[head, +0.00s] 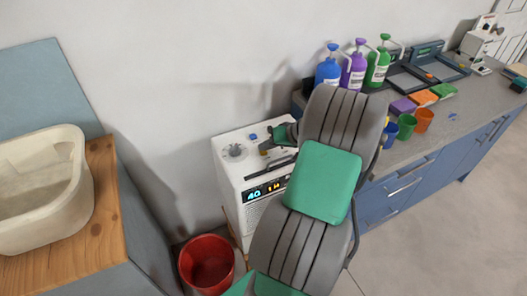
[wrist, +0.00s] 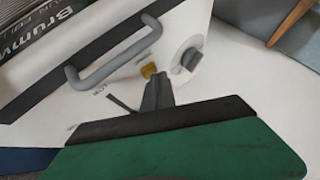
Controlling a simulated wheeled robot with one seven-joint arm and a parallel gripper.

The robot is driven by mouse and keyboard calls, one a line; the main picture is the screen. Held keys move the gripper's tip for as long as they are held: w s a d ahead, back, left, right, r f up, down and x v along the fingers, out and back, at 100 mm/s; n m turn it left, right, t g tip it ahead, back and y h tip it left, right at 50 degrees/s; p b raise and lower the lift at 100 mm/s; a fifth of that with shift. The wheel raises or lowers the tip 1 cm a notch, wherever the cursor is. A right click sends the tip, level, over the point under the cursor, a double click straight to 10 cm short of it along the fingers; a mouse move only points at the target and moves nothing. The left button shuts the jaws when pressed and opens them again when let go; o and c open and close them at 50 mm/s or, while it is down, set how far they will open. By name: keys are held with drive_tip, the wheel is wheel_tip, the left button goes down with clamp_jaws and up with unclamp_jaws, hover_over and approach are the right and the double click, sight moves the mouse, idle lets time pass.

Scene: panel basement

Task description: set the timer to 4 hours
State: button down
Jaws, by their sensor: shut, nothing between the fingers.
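A white machine (head: 229,184) stands on the floor at the left end of the counter. Its dark display (head: 267,191) shows bright blue digits that look like "40", with orange marks beside them. A round grey dial (head: 235,152) and a blue button (head: 253,137) are on its top. The wrist view shows the dial (wrist: 190,60) and a yellow button (wrist: 149,71) between it and the grey handle (wrist: 115,58). My gripper (wrist: 157,92) is shut and empty, its tips close to the yellow button; I cannot tell if they touch. My arm hides part of the machine's right side.
A red bucket (head: 207,262) stands at the machine's lower left. A wooden worktop (head: 75,235) with a pale basin (head: 42,190) is at left. The grey counter (head: 455,115) at right bears bottles, cups and coloured blocks. Open floor lies at lower right.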

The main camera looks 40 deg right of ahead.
sight(266, 153)
drive_tip(key=shift+f, duration=0.2)
idle(0.3)
drive_tip(key=shift+r+p, duration=0.6)
drive_tip(key=shift+r, duration=0.3)
wheel_tip(266, 153, up, 5)
drive_tip(key=p, duration=0.4)
drive_tip(key=shift+r, duration=0.1)
drive_tip(key=shift+a, duration=0.1)
